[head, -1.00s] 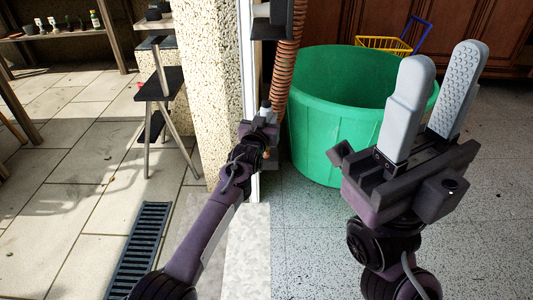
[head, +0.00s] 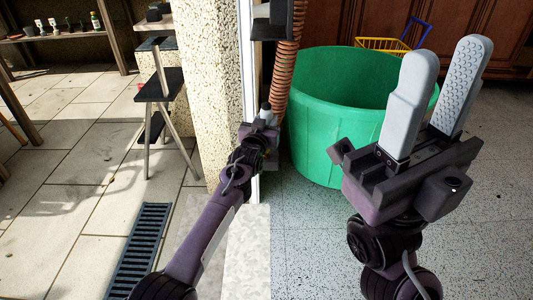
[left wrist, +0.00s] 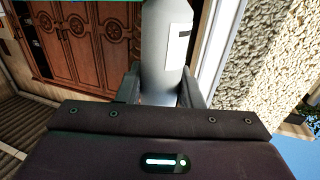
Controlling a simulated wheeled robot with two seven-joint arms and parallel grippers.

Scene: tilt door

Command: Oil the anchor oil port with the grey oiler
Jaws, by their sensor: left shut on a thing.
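My left gripper (head: 262,124) is shut on the grey oiler, a grey cylinder with a pale label that stands up between the fingers in the left wrist view (left wrist: 166,45). In the head view only a small grey tip of the oiler (head: 266,108) shows above the gripper, near the door frame and below a black bracket (head: 271,22). I cannot make out the anchor oil port. My right gripper (head: 446,66) is open and empty, with its grey fingers pointing up in front of the green tub.
A large green tub (head: 325,125) stands right of the left gripper. A copper-coloured spring (head: 287,65) hangs beside the white door frame (head: 249,60) and a speckled pillar (head: 204,90). A black stepped stand (head: 160,85) is at left. A yellow basket (head: 383,45) is behind the tub.

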